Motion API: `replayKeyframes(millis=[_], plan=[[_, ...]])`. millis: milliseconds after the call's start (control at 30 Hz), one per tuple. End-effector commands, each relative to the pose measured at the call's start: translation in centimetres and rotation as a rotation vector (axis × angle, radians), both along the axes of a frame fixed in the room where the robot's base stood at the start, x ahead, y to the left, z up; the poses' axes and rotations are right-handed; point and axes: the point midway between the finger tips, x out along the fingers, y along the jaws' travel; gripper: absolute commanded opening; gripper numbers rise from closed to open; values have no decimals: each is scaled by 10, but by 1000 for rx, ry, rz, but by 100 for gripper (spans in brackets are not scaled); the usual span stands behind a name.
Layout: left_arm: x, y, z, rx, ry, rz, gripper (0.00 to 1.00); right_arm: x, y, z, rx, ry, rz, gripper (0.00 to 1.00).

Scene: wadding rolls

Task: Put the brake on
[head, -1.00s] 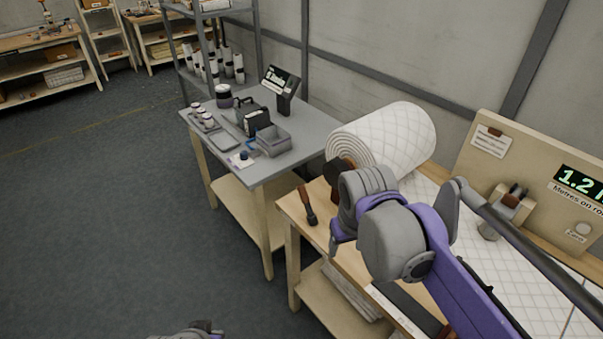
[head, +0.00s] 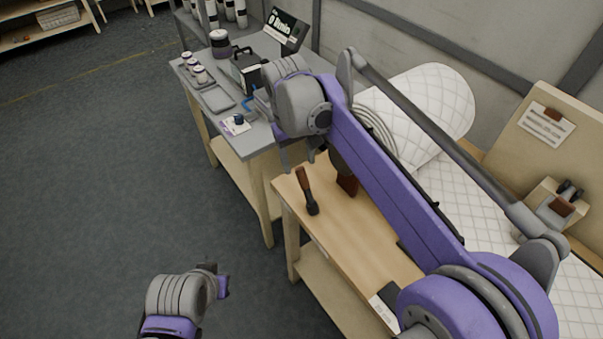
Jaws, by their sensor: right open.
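A lever with a brown handle and dark foot (head: 307,190) stands tilted at the left end of the wooden bench. Beside it, a dark part with a brown block (head: 347,184) sits at the end of the white quilted wadding roll (head: 430,105); my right arm partly covers both part and roll. I cannot tell for certain which of these is the brake. My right gripper (head: 299,156) is open and empty, above and a little left of the lever, apart from it. My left gripper (head: 221,279) is low over the floor; its jaws are unclear.
A grey side table (head: 215,126) at the bench's left holds a screen (head: 287,28), jars, trays and a dark device. A board with a label (head: 547,125) and a clip stands at right. The bench top (head: 365,240) has clear wood before the roll. Floor at left is free.

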Motion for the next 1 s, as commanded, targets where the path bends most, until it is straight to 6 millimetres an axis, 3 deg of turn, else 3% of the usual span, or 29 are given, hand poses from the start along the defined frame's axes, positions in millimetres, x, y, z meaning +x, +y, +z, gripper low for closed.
replayKeyframes(millis=[100,300,733,1000], plan=[[0,0,-3,0,1,0,0,1,-3,-25,0,0,-1,62],[-1,0,-5,0,2,0,0,2,-5,-53,0,0,0,62],[-1,0,-6,0,2,0,0,3,-6,-64,0,-1,0,62],[-1,0,-6,0,2,0,0,3,-6,-64,0,-1,0,15]])
